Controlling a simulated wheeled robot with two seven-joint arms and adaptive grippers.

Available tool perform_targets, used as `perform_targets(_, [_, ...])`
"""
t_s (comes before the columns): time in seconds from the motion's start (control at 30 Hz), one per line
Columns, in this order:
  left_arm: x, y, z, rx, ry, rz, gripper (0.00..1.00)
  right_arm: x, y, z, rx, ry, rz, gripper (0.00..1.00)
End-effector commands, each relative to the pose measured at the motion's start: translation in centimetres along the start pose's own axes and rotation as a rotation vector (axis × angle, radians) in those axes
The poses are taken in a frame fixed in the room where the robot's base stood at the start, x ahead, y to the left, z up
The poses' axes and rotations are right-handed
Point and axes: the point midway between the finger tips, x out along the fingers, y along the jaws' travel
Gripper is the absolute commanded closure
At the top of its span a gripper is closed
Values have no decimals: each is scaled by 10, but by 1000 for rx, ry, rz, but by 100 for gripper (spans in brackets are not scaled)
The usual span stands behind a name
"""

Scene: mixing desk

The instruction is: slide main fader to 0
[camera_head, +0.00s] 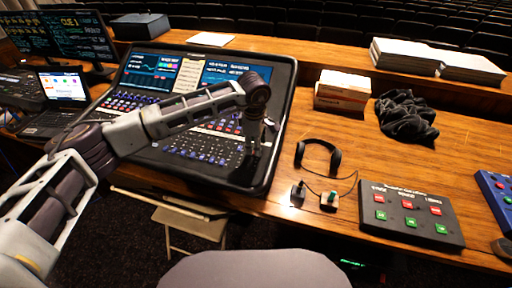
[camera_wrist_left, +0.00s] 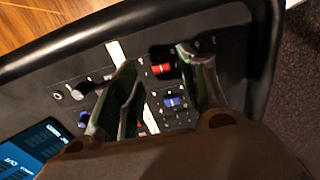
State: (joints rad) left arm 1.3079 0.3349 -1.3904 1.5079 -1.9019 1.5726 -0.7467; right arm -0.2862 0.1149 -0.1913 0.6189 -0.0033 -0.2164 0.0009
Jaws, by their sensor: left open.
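The mixing desk (camera_head: 200,120) is a large dark console with lit screens, rows of knobs and a rounded black rim. My left arm reaches in from the left, and my left gripper (camera_head: 256,148) points down over the desk's lower right part. In the left wrist view the left gripper (camera_wrist_left: 157,60) has its two fingers apart with nothing held between them. A red cap (camera_wrist_left: 162,70) in a dark slot shows between the fingertips and may be the main fader. I cannot tell whether a finger touches it. My right gripper is not in view.
Headphones (camera_head: 318,157), a small box with a green button (camera_head: 329,200) and a grey button box (camera_head: 411,213) lie right of the desk. A laptop (camera_head: 62,88) stands left. Books (camera_head: 342,90) and dark cloth (camera_head: 406,117) lie farther back. Bare wood separates them.

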Motion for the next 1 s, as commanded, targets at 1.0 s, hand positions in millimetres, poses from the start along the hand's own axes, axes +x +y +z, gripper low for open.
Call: perform_targets(1.0, [-92,0,0,0,0,0,57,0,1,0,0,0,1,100])
